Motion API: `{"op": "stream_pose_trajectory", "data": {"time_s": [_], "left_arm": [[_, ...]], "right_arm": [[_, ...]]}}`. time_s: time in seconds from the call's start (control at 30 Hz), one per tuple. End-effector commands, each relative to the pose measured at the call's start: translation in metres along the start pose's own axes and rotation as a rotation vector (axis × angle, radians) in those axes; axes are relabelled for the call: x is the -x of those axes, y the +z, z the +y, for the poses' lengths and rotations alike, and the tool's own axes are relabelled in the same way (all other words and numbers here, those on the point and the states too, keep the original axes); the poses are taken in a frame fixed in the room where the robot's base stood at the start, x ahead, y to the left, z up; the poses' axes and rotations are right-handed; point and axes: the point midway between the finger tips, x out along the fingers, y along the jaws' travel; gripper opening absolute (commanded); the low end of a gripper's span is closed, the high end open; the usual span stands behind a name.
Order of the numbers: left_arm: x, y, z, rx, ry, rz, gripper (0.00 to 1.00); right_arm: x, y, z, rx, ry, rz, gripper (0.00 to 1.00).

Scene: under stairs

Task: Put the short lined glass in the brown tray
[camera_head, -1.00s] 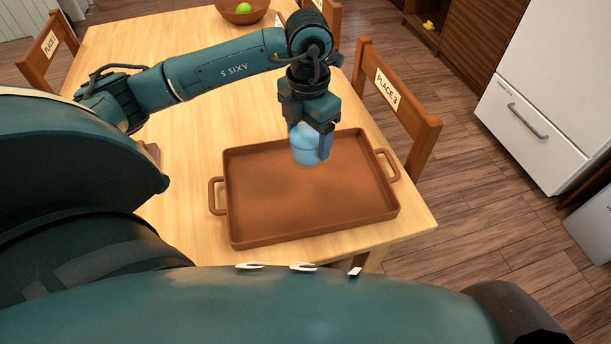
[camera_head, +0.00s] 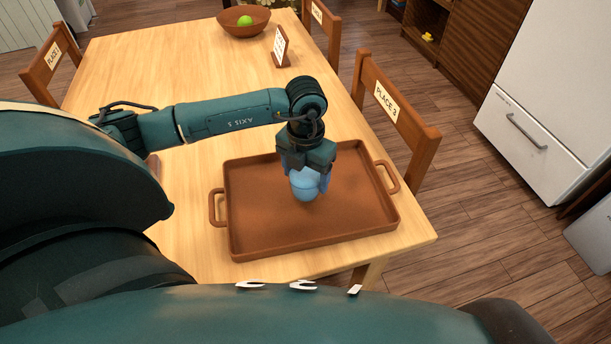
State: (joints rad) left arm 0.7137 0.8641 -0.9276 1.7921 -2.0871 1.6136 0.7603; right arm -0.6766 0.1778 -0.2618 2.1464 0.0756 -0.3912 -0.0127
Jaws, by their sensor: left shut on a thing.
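The brown tray (camera_head: 262,232) lies on the near end of the wooden table, with a handle at each side. My left gripper (camera_head: 308,186) points down over the middle of the tray and is shut on the short lined glass (camera_head: 304,190), which looks blue and see-through. The gripper hides the upper part of the glass. The glass is inside the tray's outline; I cannot tell whether its base touches the tray floor. My right gripper is not in view.
The wooden table (camera_head: 180,70) is mostly clear beyond the tray. A brown bowl (camera_head: 236,27) with a green fruit (camera_head: 244,20) and a small standing card (camera_head: 281,46) are at the far end. A chair marked PLACE 3 (camera_head: 395,110) stands close on the right.

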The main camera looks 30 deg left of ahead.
Motion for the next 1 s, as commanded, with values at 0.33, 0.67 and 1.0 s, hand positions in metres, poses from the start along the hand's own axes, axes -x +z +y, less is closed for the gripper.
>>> {"op": "stream_pose_trajectory", "data": {"time_s": [0.33,0.67,1.0], "left_arm": [[-0.013,0.001,0.0,-0.001,0.0,-0.003,0.24],[-0.016,0.0,0.0,-0.001,0.0,-0.001,0.86],[-0.014,0.0,0.0,-0.001,0.0,-0.001,0.93]], "right_arm": [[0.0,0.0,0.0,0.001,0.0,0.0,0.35],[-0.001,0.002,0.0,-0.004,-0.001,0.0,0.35],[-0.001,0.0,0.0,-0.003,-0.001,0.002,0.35]]}}
